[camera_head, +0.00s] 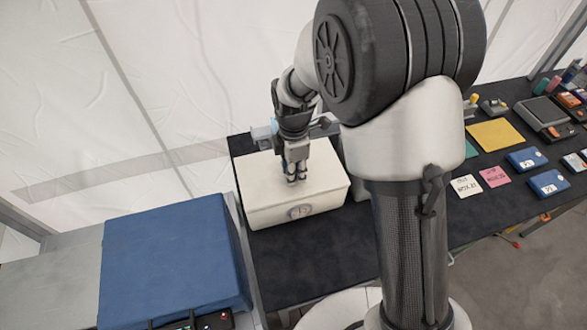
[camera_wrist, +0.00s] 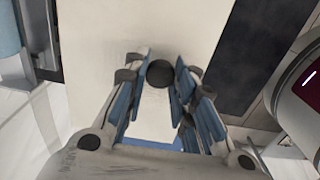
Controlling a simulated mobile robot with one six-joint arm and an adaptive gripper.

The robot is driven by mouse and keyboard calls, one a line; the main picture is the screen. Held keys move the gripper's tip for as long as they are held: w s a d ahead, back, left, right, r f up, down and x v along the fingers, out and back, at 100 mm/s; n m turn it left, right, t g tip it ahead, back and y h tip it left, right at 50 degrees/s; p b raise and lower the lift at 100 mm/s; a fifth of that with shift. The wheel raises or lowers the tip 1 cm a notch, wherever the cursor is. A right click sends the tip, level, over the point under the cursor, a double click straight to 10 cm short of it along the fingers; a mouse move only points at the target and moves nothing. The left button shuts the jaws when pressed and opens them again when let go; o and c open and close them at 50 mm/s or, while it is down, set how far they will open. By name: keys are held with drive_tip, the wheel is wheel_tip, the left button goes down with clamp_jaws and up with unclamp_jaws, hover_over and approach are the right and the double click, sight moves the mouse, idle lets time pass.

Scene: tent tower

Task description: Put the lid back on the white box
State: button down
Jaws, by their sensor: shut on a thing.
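The white box (camera_head: 275,215) stands on the dark table, with a round emblem on its front wall. Its white lid (camera_head: 262,182) lies over the top, lined up with the walls as far as I can see; whether it is fully seated is hard to tell. My gripper (camera_head: 296,180) points down at the middle of the lid. In the wrist view, my gripper (camera_wrist: 160,88) is shut on the lid's dark round knob (camera_wrist: 160,73), with a blue-padded finger on each side. The pale lid (camera_wrist: 140,30) fills the middle of that view.
The dark table (camera_head: 310,260) is bare in front of the box. A blue block-like case (camera_head: 170,255) stands at the left. Cards, a yellow sheet (camera_head: 495,135) and blue boxes (camera_head: 548,182) lie to the right, beyond my arm. A white tent wall is behind.

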drive_tip(key=shift+f, duration=0.2)
drive_tip(key=c, duration=1.2)
unclamp_jaws()
drive_tip(key=shift+c, duration=0.2)
wheel_tip(320, 180, up, 12)
